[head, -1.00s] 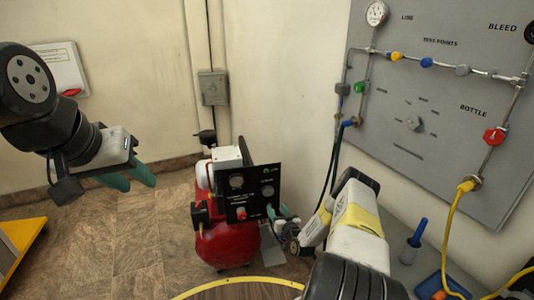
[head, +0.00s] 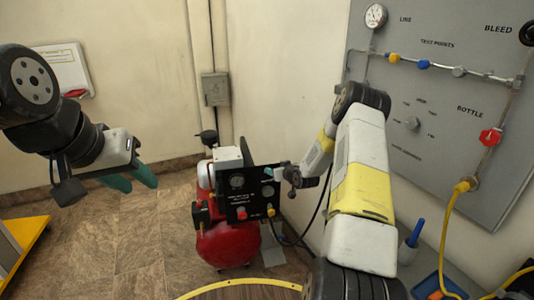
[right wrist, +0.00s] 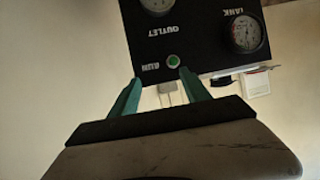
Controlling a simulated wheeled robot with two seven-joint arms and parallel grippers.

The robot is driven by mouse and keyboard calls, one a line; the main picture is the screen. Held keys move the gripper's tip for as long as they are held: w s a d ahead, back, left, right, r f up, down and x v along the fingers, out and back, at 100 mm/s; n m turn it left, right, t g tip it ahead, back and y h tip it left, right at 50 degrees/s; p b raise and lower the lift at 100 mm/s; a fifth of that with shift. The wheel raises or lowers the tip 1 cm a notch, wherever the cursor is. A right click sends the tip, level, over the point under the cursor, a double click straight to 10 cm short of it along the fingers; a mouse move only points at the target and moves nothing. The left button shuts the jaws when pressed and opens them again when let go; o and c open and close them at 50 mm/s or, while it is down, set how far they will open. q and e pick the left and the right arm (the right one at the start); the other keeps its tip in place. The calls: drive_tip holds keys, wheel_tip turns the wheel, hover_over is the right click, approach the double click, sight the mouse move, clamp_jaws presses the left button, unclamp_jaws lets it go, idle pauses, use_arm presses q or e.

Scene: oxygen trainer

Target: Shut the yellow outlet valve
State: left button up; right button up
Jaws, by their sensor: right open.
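The yellow outlet valve (head: 271,212) shows as a small yellow knob low on the right of the compressor's black panel (head: 238,186). My right gripper (head: 277,172) is at the panel's upper right edge, above the yellow knob. In the right wrist view the open teal fingers (right wrist: 160,82) point at the panel (right wrist: 205,50), which appears upside down. Its green lamp (right wrist: 173,61) lies between the fingertips and nothing is held. The yellow knob is not seen in that view. My left gripper (head: 130,180) is open and empty, far to the left.
The red compressor tank (head: 228,245) stands on the tiled floor by the wall. A grey test panel (head: 390,150) with a red valve handle (head: 490,137) and yellow hose (head: 445,225) is at the right. A blue tray (head: 432,287) is at lower right.

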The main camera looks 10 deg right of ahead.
wheel_tip(320, 180, up, 7)
drive_tip(key=s+g, duration=0.1)
drive_tip(key=shift+a+h, duration=0.2)
drive_tip(key=shift+h, duration=0.2)
